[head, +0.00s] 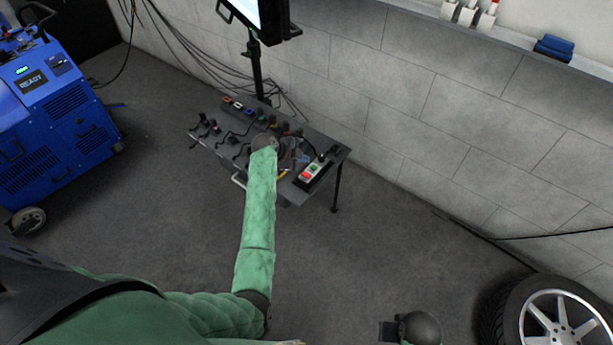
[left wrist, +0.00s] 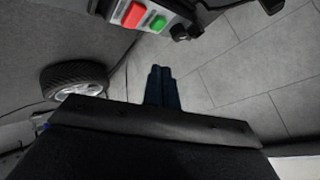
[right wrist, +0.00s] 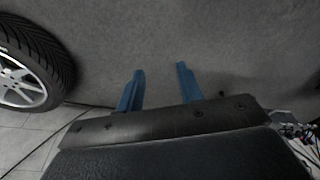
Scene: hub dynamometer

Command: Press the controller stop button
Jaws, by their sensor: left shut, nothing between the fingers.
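The controller (head: 318,168) is a small box at the right end of the dark table, with a red button (head: 306,176) and a green button (head: 313,167). In the left wrist view the red stop button (left wrist: 134,14) and green button (left wrist: 158,22) show at the top edge. My left gripper (left wrist: 162,68) is shut and empty, its blue fingertips apart from the buttons in that picture. In the head view it is just left of the controller, partly hidden by my arm. My right gripper (right wrist: 160,68) is open and empty, over bare floor, away from the controller.
The dark table (head: 336,153) carries cables and several small parts along its back edge. A monitor on a pole (head: 257,70) stands behind it, near the block wall. A blue machine (head: 55,125) is at left, a wheel (head: 550,312) at lower right.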

